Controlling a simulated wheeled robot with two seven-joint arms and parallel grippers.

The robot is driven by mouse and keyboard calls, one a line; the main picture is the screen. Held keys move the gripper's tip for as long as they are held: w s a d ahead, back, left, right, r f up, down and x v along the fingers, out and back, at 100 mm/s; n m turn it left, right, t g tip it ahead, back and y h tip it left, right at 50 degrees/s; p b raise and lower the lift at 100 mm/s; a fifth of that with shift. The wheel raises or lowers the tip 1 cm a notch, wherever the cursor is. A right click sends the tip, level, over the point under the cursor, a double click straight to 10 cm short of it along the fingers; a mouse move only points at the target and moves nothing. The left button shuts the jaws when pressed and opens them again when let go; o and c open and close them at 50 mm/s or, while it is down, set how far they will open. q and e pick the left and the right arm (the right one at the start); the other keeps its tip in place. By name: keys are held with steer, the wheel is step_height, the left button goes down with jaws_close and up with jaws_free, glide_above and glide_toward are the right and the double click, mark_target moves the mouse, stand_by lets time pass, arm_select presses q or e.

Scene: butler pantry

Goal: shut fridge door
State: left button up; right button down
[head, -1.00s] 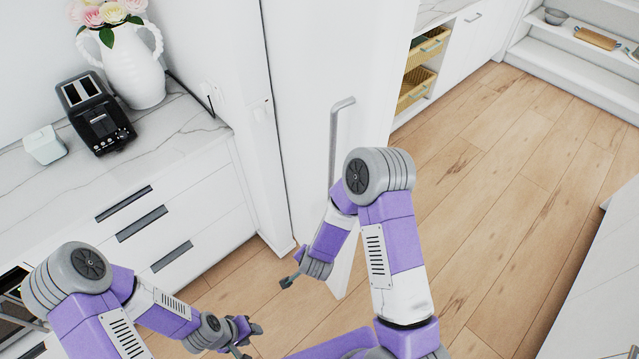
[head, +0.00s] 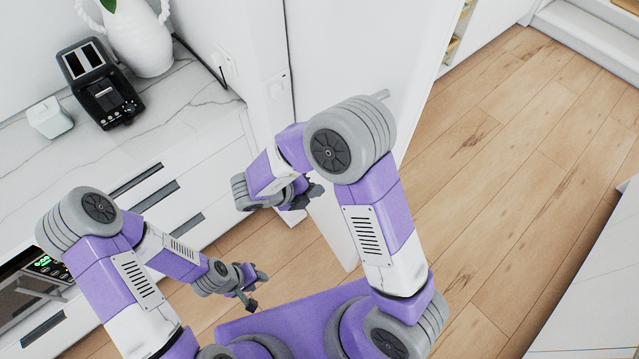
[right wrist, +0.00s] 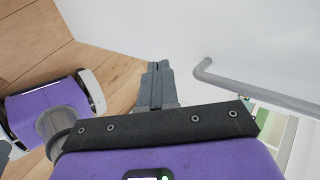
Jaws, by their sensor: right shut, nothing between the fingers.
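The fridge door (head: 350,50) is a tall white panel in the head view, standing out over the floor at an angle to the counter front. Its grey bar handle (head: 379,95) is mostly hidden behind my right arm; it shows clearly in the right wrist view (right wrist: 255,92). My right gripper (head: 312,192) is in front of the door's lower part, left of my right elbow. In the right wrist view the fingers (right wrist: 155,72) are shut and empty, left of the handle and apart from it. My left gripper (head: 257,290) is open and empty, low over the floor.
A marble counter (head: 185,105) with a black toaster (head: 100,85), a white vase (head: 143,40) and a small pale box (head: 50,118) lies to the left. Drawers (head: 160,195) are below it. The wooden floor (head: 500,170) is clear on the right.

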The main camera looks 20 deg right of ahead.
steer(key=w+d+f, duration=0.2)
steer(key=d+f, duration=0.3)
steer(key=d, duration=0.4)
steer(key=shift+d+f+b, duration=0.15)
steer(key=shift+d+b, duration=0.15)
steer(key=shift+b, duration=0.1)
